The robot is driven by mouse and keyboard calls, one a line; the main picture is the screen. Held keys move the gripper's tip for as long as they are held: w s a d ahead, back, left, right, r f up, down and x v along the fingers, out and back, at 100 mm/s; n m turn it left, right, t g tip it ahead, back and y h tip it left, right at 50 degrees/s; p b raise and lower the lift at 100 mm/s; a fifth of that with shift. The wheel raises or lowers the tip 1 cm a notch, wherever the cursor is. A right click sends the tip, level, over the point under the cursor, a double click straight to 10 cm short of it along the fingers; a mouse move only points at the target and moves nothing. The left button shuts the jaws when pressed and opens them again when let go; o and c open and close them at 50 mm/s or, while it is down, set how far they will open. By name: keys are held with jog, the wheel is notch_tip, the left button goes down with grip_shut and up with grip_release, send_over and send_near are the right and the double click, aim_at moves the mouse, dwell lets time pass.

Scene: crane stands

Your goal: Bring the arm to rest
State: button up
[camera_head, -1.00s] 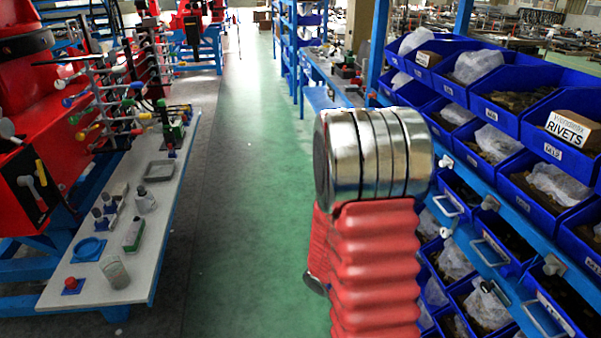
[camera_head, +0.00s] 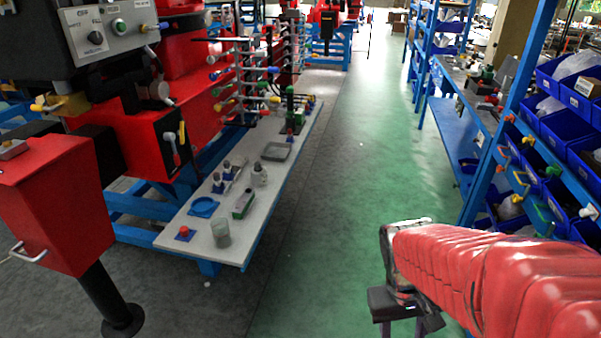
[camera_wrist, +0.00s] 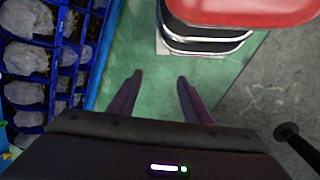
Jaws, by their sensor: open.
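My red-sleeved arm reaches in from the lower right of the head view. My gripper (camera_head: 402,326) hangs at its end, pointing down over the green floor (camera_head: 330,200). In the wrist view my gripper (camera_wrist: 160,78) shows two dark fingers spread apart with nothing between them, only green floor beyond. The fingertips are cut off or hard to see at the bottom edge of the head view.
A white-topped bench (camera_head: 212,240) with small parts stands left of the aisle. A red box on a dark post (camera_head: 104,297) is at the lower left. Blue bins (camera_head: 558,117) line a rack on the right. The green aisle ahead is clear.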

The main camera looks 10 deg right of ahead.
jog(key=w+a+r+n+t+y, duration=0.1)
jog(key=w+a+r+t, duration=0.1)
jog(key=a+r+t, duration=0.4)
jog(key=a+r, duration=0.4)
jog(key=r, duration=0.4)
jog(key=shift+w+a+r+t+y, duration=0.15)
jog(key=shift+w+a+t+y, duration=0.15)
jog(key=shift+a+t, duration=0.1)
